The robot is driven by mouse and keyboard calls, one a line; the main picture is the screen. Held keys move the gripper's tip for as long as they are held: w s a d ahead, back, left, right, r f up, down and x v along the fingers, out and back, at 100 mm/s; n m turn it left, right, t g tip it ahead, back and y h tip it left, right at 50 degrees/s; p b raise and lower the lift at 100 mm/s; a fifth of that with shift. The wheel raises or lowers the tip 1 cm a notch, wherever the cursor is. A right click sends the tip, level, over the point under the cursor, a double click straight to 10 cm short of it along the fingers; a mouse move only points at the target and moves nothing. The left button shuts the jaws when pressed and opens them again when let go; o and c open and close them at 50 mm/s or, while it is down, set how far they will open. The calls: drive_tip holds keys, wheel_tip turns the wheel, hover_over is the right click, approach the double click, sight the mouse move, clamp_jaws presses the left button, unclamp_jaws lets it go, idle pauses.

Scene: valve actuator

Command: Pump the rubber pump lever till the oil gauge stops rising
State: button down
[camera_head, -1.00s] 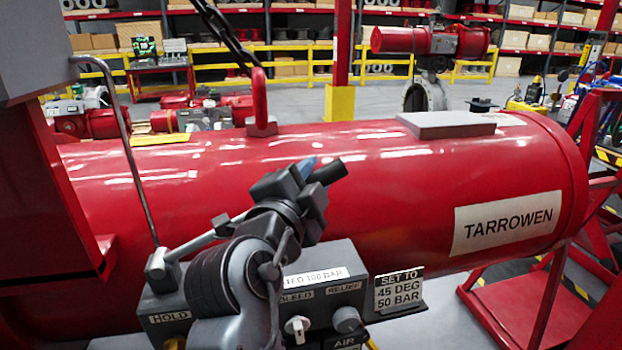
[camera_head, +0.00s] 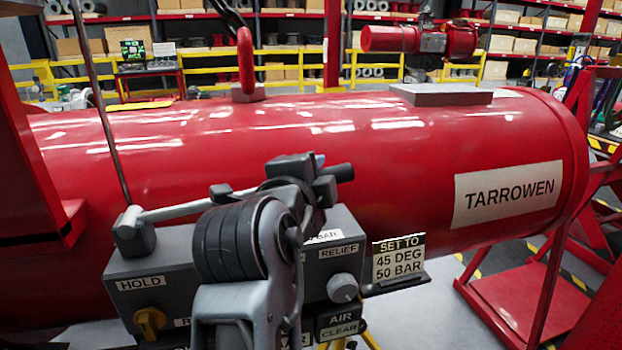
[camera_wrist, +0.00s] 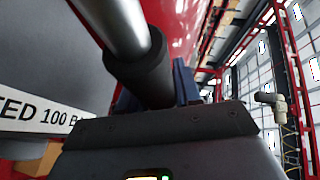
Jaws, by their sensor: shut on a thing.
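The pump lever is a pale grey rod (camera_head: 185,211) rising slightly to the right from a dark pivot block on the left of the control box (camera_head: 120,268). Its black rubber grip end (camera_head: 343,172) sticks out past my gripper (camera_head: 318,172). My gripper is shut on the grip; blue fingertip pads show beside it. In the wrist view the rod (camera_wrist: 118,25) runs into the black rubber grip (camera_wrist: 140,68), which goes down between my fingers (camera_wrist: 155,98). I cannot make out an oil gauge; my arm hides part of the box front.
The red TARROWEN cylinder (camera_head: 330,150) lies close behind the box. The box has an orange HOLD knob (camera_head: 149,322) and a grey RELIEF knob (camera_head: 342,287). A sign (camera_head: 399,258) reads 45 DEG, 50 BAR. A thin upright rod (camera_head: 105,120) stands at left.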

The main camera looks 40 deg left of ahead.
drive_tip(key=shift+f, duration=0.6)
drive_tip(key=c, duration=0.9)
unclamp_jaws()
drive_tip(key=shift+r, duration=0.1)
drive_tip(key=shift+o, duration=0.2)
drive_tip(key=shift+b+v, duration=0.7)
drive_tip(key=shift+v, duration=3.2)
drive_tip(key=shift+c, duration=0.5)
